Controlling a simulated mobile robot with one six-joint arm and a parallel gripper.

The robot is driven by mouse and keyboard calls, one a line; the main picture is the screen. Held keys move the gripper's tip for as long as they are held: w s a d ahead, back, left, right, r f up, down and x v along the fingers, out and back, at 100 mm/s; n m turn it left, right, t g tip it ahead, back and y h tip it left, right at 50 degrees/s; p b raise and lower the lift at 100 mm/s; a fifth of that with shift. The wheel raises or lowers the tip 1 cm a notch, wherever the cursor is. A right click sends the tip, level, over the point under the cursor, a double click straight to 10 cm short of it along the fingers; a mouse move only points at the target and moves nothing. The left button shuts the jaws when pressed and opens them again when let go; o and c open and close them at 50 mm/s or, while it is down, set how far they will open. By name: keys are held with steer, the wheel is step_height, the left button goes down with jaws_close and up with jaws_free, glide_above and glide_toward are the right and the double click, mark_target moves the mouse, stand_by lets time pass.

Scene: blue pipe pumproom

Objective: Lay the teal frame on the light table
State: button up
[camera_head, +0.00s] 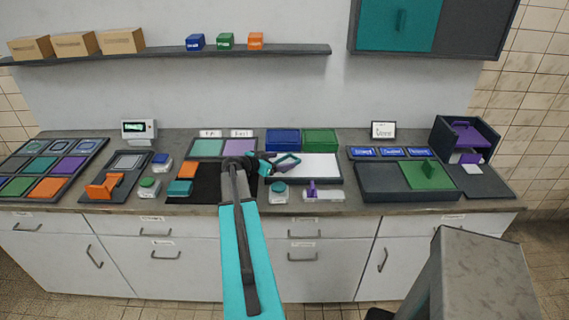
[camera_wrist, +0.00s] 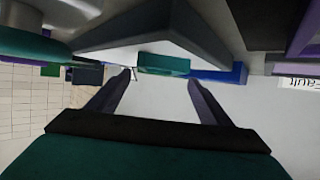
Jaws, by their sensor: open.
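The light table (camera_head: 325,168) is a white panel with a dark rim in the middle of the bench. A small teal outline, seemingly the teal frame (camera_head: 289,159), shows over its left part in the head view. It is too small to tell whether it touches the panel. My gripper (camera_head: 285,165) is at the same spot and partly overlaps it. In the wrist view my gripper (camera_wrist: 158,85) is open, its two dark fingers spread with nothing clearly held between them. Beyond the fingertips is a teal block-like shape (camera_wrist: 163,64); I cannot tell if it is the frame.
A blue bin (camera_head: 283,140) and a green bin (camera_head: 319,140) stand behind the light table. A teal-capped container (camera_head: 278,192) and a purple-handled item (camera_head: 322,194) stand in front. A black mat (camera_head: 207,185) lies left, a dark tray (camera_head: 380,180) right.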

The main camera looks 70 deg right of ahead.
steer(key=b+v, duration=0.3)
steer(key=v, duration=0.5)
steer(key=shift+a, duration=0.1)
steer(key=shift+r, duration=0.1)
stand_by(0.5)
